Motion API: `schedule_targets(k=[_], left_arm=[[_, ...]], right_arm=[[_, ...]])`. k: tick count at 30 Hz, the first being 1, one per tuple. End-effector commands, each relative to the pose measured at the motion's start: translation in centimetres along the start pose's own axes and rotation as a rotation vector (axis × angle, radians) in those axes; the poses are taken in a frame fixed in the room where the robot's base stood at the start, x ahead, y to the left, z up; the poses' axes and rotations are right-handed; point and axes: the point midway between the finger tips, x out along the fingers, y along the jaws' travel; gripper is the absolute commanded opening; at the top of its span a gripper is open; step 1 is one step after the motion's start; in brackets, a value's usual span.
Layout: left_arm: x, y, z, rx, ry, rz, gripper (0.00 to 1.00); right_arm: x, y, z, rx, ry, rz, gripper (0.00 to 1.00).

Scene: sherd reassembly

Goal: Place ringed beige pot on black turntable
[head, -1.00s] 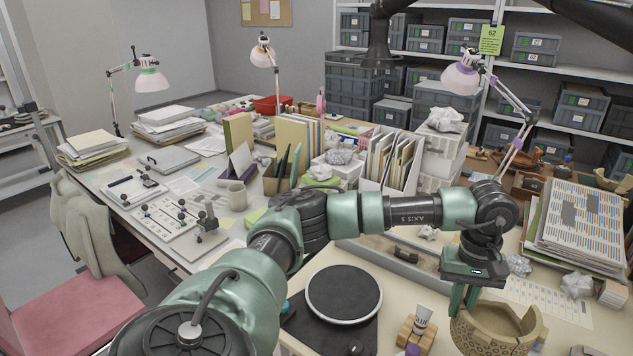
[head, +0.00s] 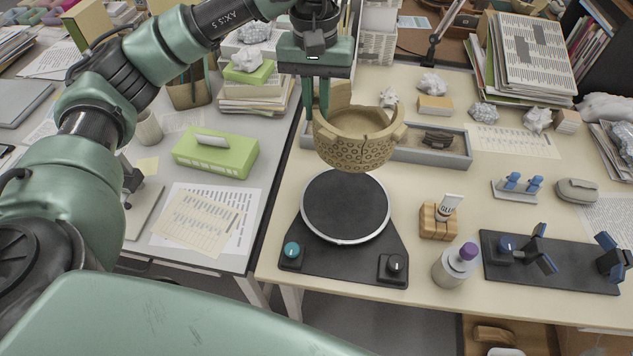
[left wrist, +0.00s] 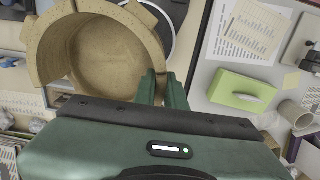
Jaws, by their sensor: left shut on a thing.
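The ringed beige pot (head: 358,138) is a broken bowl with ring marks on its wall and an uneven rim. It hangs roughly upright above the far edge of the black turntable (head: 345,205). My left gripper (head: 316,110) is shut on the pot's left wall and points down. In the left wrist view, the pot (left wrist: 100,55) is seen from above with an empty inside, and the green fingers (left wrist: 163,90) are at its rim. Part of the turntable's disc (left wrist: 168,12) shows behind the pot. My right gripper is not in view.
A glue tube in a wooden block (head: 438,220), a white bottle with a purple cap (head: 455,265) and a black clamp stand (head: 550,262) are right of the turntable. A grey tray (head: 457,160) lies behind. The turntable's disc is bare.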

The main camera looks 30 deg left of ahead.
Motion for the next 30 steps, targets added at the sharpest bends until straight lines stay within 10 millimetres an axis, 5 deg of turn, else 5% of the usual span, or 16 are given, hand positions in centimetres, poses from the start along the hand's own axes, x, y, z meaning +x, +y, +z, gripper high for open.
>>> schedule_targets(k=[5,21,30], left_arm=[[2.0,0.0,0.1,0.005,-0.002,0.000,0.00],[13.7,-0.2,0.1,0.003,-0.001,0.001,0.00],[15.8,-0.2,-0.1,0.002,0.003,0.003,0.00]], right_arm=[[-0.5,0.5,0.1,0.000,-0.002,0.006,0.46],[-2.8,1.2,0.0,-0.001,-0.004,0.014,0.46],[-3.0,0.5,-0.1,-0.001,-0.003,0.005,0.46]])
